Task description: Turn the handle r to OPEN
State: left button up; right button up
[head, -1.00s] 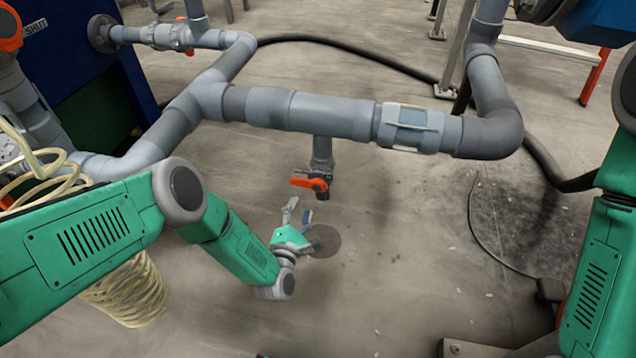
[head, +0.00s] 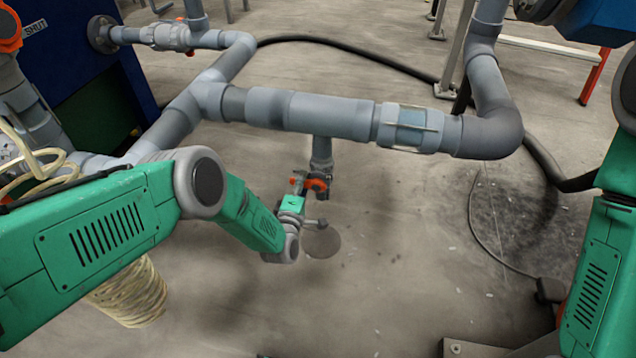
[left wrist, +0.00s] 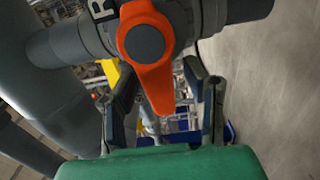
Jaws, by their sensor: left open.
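The orange handle r (left wrist: 149,62) sits on a grey valve, with part of a white label bearing an R (left wrist: 102,10) behind it in the left wrist view. The handle's lever points down between the two open fingers of my left gripper (left wrist: 163,105); I cannot tell whether they touch it. In the head view the handle (head: 318,184) is on the valve under the horizontal pipe, partly hidden by my left gripper (head: 300,188). My right gripper is out of view; only my right arm shows at the right edge.
A thick grey pipe (head: 330,116) runs just above the valve. Another orange handle (head: 8,28) with a SHUT label (head: 37,25) is at the upper left. A black hose (head: 350,52) crosses the floor.

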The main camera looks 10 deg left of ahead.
pick_arm(q)
jog(key=shift+c, duration=0.3)
grip_shut()
jog(key=n, duration=0.2)
jog(key=f+n, duration=0.1)
jog(key=shift+s+d+f+n, duration=0.1)
jog(key=shift+f+n, duration=0.1)
jog(key=shift+n, duration=0.2)
jog(key=d+f+n, duration=0.1)
jog(key=n, duration=0.4)
jog(key=d+f+n, duration=0.1)
jog(key=d+n, duration=0.1)
jog(key=n, duration=0.3)
jog(key=d+f+n, duration=0.1)
jog(key=n, duration=0.4)
jog(key=shift+s+d, duration=0.15)
jog(key=shift+s, duration=0.05)
jog(key=shift+o, duration=1.4)
grip_release()
jog(key=shift+o, duration=1.1)
jog(key=shift+w+r, duration=0.15)
jog(key=shift+r, duration=0.05)
